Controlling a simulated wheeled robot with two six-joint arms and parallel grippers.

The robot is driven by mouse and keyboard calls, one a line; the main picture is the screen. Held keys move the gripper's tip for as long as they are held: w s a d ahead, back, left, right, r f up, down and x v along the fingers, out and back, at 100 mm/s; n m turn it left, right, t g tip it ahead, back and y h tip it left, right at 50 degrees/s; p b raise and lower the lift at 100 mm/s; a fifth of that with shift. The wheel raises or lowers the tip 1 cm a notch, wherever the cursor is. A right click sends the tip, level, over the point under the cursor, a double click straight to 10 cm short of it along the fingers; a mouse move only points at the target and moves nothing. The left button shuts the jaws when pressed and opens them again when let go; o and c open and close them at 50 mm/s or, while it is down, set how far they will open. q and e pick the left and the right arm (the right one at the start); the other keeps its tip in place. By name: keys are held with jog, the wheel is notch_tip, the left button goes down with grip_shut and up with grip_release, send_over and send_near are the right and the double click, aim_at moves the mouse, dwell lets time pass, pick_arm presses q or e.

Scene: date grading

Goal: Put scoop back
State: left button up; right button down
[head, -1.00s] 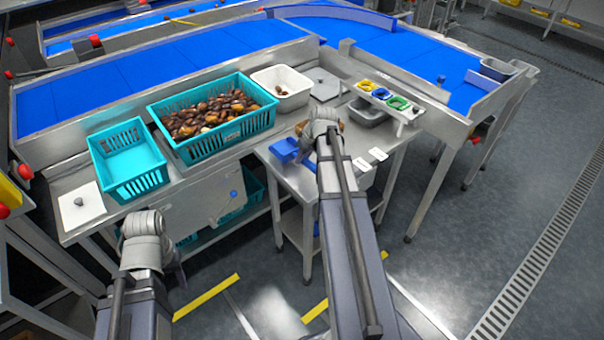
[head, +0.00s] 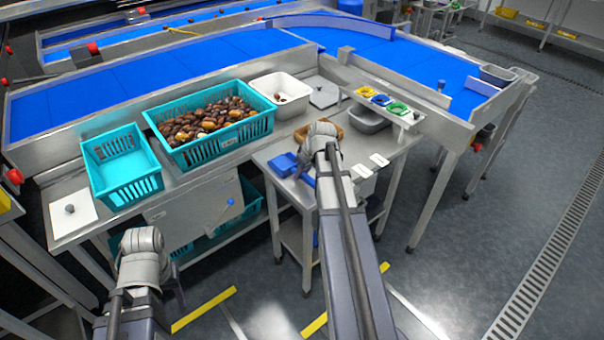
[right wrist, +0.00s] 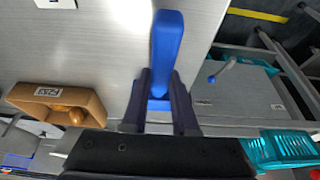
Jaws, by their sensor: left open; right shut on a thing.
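The blue scoop (head: 284,164) is at the left side of the small steel table (head: 262,155) in the head view. My right gripper (head: 318,150) is over that table, shut on the scoop. In the right wrist view the scoop's blue handle (right wrist: 167,45) stands out between the two dark fingers (right wrist: 160,95). I cannot tell whether the scoop touches the table top. My left gripper (head: 142,250) is low at the left, away from the tables; its fingers are mostly hidden, and it is open.
A teal crate of dates (head: 180,158), an empty teal crate (head: 105,190) and a white tub (head: 263,92) stand behind. White cards (head: 379,160) lie on the table's right. A grey bin (head: 368,120) is behind them.

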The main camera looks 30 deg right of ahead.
jog(key=c, duration=0.7)
grip_release()
jog(key=shift+p+v, duration=0.85)
jog(key=shift+p, duration=0.1)
jog(key=p+v, duration=0.9)
jog(key=v, duration=0.1)
jog(key=shift+s+r+p, duration=0.1)
jog(key=shift+r+p, duration=0.2)
jog(key=shift+p, duration=0.1)
jog(key=s+a+n+g, duration=0.1)
jog(key=s+a, duration=0.3)
jog(key=a, duration=0.8)
jog(key=s+a+f+n+g+h, duration=0.1)
jog(key=s+a, duration=0.3)
jog(key=a, duration=0.9)
jog(key=s+a+n+g, duration=0.1)
jog(key=s+a, duration=0.3)
jog(key=a, duration=0.8)
jog(key=shift+s+a+f+g+h, duration=0.3)
jog(key=shift+s+a+g, duration=0.1)
jog(key=shift+g, duration=0.4)
